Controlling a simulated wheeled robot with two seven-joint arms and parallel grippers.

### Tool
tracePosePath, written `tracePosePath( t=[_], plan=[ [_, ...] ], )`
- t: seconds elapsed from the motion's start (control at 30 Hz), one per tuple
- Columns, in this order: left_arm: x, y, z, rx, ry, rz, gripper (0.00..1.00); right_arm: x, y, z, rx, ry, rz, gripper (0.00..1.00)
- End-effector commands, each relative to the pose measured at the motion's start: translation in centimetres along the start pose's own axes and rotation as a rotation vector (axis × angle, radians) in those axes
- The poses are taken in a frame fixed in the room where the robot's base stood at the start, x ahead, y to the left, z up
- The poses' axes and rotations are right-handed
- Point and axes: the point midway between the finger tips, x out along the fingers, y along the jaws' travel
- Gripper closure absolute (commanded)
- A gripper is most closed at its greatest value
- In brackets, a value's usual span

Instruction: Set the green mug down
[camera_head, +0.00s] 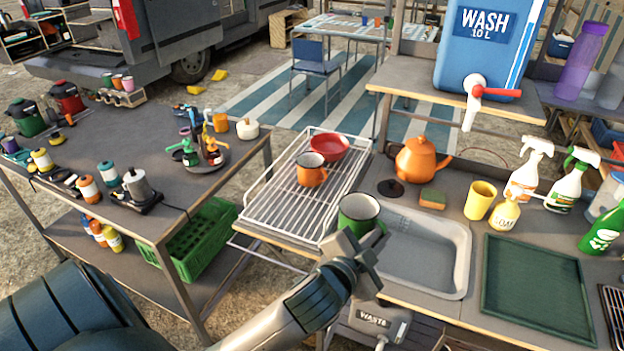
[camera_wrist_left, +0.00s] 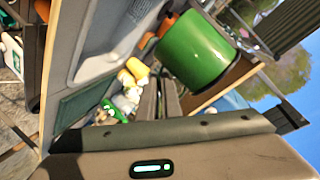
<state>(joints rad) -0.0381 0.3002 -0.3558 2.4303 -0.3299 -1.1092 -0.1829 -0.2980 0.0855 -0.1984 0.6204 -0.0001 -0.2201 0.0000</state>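The green mug (camera_head: 358,212) has a pale inside and a dark rim. In the head view it is roughly upright by the near right corner of the wire rack (camera_head: 287,212), left of the grey basin (camera_head: 425,262). My left gripper (camera_head: 362,246) is at the mug's near side, by its handle. In the left wrist view the green mug (camera_wrist_left: 196,52) is at the tips of the close-set fingers (camera_wrist_left: 160,98), which appear shut on it. The exact grip and the mug's underside are hidden. My right gripper is out of view.
On the rack are an orange mug (camera_head: 312,170) and a red bowl (camera_head: 329,147), with bare wires at left and front. An orange kettle (camera_head: 420,160), sponge (camera_head: 432,199), yellow cup (camera_head: 480,199) and spray bottles (camera_head: 567,187) stand behind the basin. A green tray (camera_head: 536,290) lies right.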

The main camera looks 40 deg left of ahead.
Motion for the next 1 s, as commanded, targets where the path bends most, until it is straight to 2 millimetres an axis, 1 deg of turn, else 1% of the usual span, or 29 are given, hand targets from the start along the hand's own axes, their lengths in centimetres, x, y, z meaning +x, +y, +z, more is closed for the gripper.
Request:
tracePosePath(
  t=[0.03, 0.17, 0.27, 0.3, 0.4, 0.5, 0.6, 0.7, 0.8, 1.0],
  plan=[
    [0.5, -0.8, -0.3, -0.004, -0.007, -0.011, 1.0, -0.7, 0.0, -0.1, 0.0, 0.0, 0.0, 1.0],
    [2.8, -3.4, -0.6, -0.02, -0.04, -0.049, 1.0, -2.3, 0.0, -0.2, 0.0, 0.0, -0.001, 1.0],
    [5.3, -6.3, -0.4, -0.037, -0.079, -0.094, 1.0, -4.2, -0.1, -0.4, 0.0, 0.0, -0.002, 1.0],
    [6.4, -7.5, -0.2, -0.046, -0.098, -0.114, 1.0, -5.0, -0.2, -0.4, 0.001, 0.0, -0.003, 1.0],
    [9.1, -10.5, 0.8, -0.065, -0.142, -0.164, 1.0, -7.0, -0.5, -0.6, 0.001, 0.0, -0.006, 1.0],
    [11.4, -12.6, 2.2, -0.081, -0.18, -0.207, 1.0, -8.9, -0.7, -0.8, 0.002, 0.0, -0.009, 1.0],
    [13.2, -13.9, 3.6, -0.092, -0.207, -0.241, 1.0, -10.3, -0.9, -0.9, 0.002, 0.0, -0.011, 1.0],
    [14.4, -14.4, 4.8, -0.099, -0.225, -0.263, 1.0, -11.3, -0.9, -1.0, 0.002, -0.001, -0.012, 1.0],
    [15.2, -14.6, 5.6, -0.102, -0.233, -0.277, 1.0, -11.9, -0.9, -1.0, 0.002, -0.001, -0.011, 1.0],
    [15.6, -14.5, 6.2, -0.102, -0.237, -0.285, 1.0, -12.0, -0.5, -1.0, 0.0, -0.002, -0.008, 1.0]
  ],
)
